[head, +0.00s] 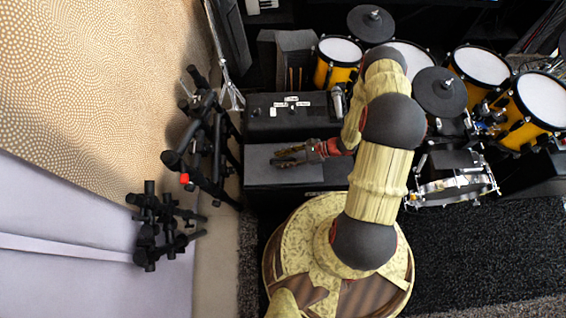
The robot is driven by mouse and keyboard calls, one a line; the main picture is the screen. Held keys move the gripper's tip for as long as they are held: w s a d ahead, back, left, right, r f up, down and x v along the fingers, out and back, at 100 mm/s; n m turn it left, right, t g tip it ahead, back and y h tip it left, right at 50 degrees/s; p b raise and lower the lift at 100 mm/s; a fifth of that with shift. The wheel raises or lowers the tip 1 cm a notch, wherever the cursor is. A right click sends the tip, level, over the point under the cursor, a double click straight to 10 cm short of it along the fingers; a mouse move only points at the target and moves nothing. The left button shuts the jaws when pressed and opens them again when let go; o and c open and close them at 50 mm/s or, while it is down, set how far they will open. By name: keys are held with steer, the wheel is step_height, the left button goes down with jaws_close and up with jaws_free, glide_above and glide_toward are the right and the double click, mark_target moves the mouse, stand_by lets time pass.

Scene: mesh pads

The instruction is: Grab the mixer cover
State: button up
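A dark, flat-topped box (262,126) with small white labels on it lies left of the drums, in the upper middle of the head view. It looks like the mixer cover, but I cannot read the labels well enough to be sure. My gripper (279,157) points left, just in front of this box and over a grey flat surface (262,178). Its fingers look spread, with nothing seen between them. I cannot tell its height above the surface. No contact with the dark box shows.
A microphone-like object (338,101) stands at the box's right end. Yellow drums (336,76) and a dark cymbal pad (440,92) fill the right. Black stands (212,140) are at the left by the patterned wall (100,80). Dark carpet (490,250) at lower right is clear.

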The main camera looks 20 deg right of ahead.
steer(key=shift+c, duration=1.1)
jaws_close()
